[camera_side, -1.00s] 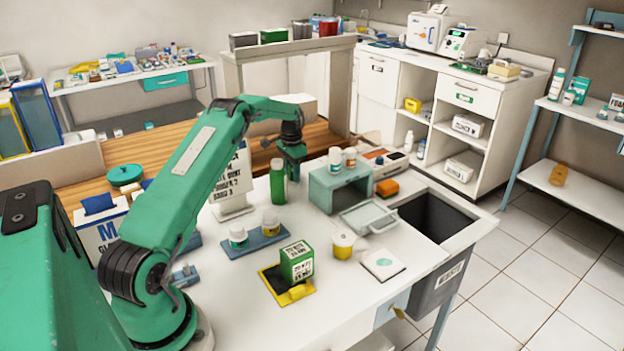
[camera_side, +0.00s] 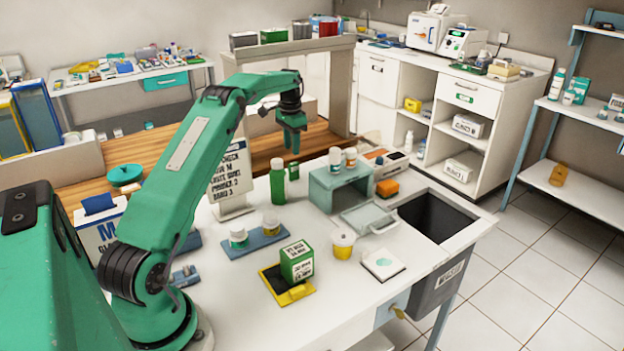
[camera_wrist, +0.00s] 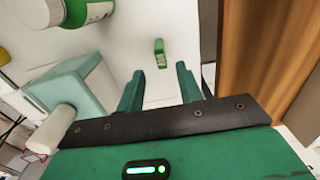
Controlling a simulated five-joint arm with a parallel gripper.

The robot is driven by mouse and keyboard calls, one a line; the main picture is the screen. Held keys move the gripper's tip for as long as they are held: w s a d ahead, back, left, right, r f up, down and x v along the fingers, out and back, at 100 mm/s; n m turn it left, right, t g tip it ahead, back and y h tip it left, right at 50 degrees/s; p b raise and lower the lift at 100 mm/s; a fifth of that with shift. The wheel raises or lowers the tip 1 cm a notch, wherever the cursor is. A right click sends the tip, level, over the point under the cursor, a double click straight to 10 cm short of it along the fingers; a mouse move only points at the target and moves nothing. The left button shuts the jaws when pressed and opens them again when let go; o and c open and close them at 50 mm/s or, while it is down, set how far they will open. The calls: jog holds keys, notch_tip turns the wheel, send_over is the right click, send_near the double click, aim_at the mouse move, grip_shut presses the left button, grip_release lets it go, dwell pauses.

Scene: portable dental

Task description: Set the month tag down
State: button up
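A small green tag with pale markings, which I take for the month tag (camera_wrist: 160,53), is on the white table top. It shows beyond and between my fingertips in the wrist view. In the side view the small green tag (camera_side: 293,172) is just right of the green bottle (camera_side: 277,183), below my gripper. My gripper (camera_side: 291,150) is above the tag and apart from it. In the wrist view my gripper (camera_wrist: 159,85) has its two green fingers spread with nothing between them.
The green bottle also shows at the wrist view's top left (camera_wrist: 85,10). A pale teal open box (camera_side: 340,187) with small bottles on top stands right of the tag. A lettered sign (camera_side: 231,180) stands left. A wooden surface (camera_side: 150,152) lies behind the white table.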

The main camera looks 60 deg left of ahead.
jog(key=shift+r, duration=1.2)
jog(key=s+d+r+t, duration=0.1)
jog(key=s+d+r, duration=0.2)
jog(key=d+r, duration=0.65)
jog(key=s+d+r+t, duration=0.1)
jog(key=s+d+r, duration=0.45)
jog(key=d, duration=0.75)
jog(key=s+d+r+t, duration=0.2)
jog(key=s+d+r, duration=0.1)
jog(key=s+d, duration=0.7)
jog(key=s+d+f+t, duration=0.1)
jog(key=s+d+f, duration=0.5)
jog(key=s, duration=0.4)
jog(key=shift+d+t, duration=0.15)
jog(key=shift+t, duration=0.15)
jog(key=shift+s+f, duration=0.1)
